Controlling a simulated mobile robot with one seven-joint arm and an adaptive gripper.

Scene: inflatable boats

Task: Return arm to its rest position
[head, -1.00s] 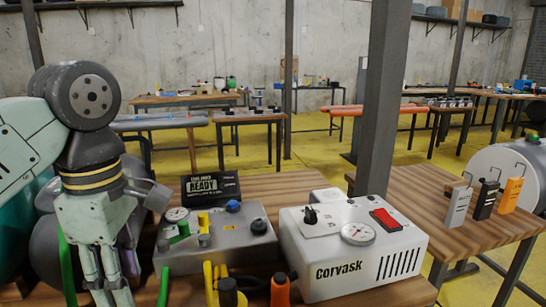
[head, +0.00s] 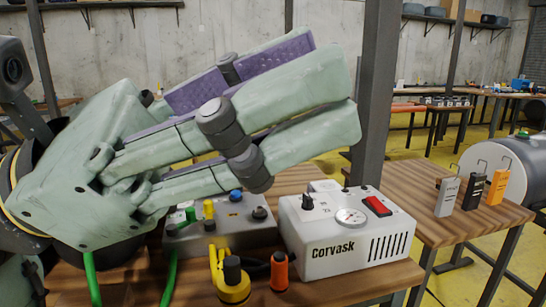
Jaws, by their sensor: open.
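My gripper (head: 325,90) is large in the head view, raised close to the camera and pointing right. Its pale green fingers have purple inner pads and are spread apart with nothing between them. The wrist is at the left edge, and the fingertips reach toward the dark post. In the picture the fingers lie above the white Corvask box (head: 345,235) and cover the upper part of the grey control box (head: 225,238). I cannot tell the exact gap between the fingers and the boxes.
A yellow-and-black tool (head: 232,280) and an orange-and-black one (head: 279,272) stand at the front of the wooden table. A dark post (head: 378,90) rises behind the Corvask box. Several small tagged blocks (head: 472,191) stand on the right table (head: 425,215).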

